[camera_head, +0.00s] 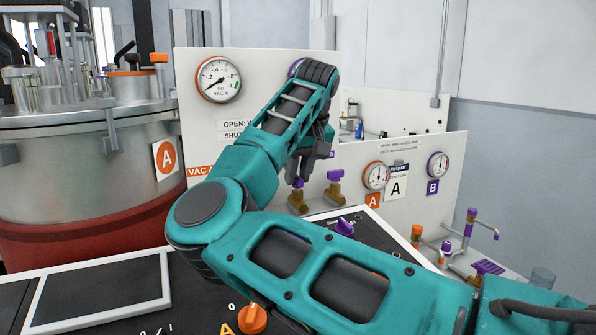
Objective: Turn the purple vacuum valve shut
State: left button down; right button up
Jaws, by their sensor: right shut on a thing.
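Two small brass valves with purple handles stand at the foot of the white panel. The left purple valve (298,200) is directly under my right gripper (299,179), whose fingers point down and are shut on its handle. The fingers hide most of that handle, so I cannot tell its exact angle. The right purple valve (335,188) stands close beside it, apart from the fingers. The orange-rimmed VAC A gauge (218,80) is on the panel. A purple-rimmed gauge (295,68) is mostly hidden behind my right arm. My left gripper is not in view.
A large steel vessel (80,150) tagged A stands at the left. A console with an orange knob (252,318) and a purple knob (345,227) lies under my forearm. A second panel (440,195) and purple-topped piping (468,222) are at the right.

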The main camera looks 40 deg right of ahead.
grip_shut()
jog(key=shift+n, duration=0.3)
jog(key=n+y, duration=0.1)
jog(key=n, duration=0.2)
jog(key=shift+r+n+y, duration=0.1)
jog(key=shift+n+y, duration=0.2)
jog(key=n+y+p, duration=0.1)
jog(key=n, duration=0.3)
jog(key=shift+d+y+p, duration=0.15)
jog(key=shift+y+p, duration=0.15)
jog(key=shift+y, duration=0.1)
jog(key=n+g+y, duration=0.1)
jog(key=n, duration=0.3)
jog(key=shift+w+n+g+y, duration=0.1)
jog(key=shift+n+g+y, duration=0.5)
jog(key=shift+n, duration=1.5)
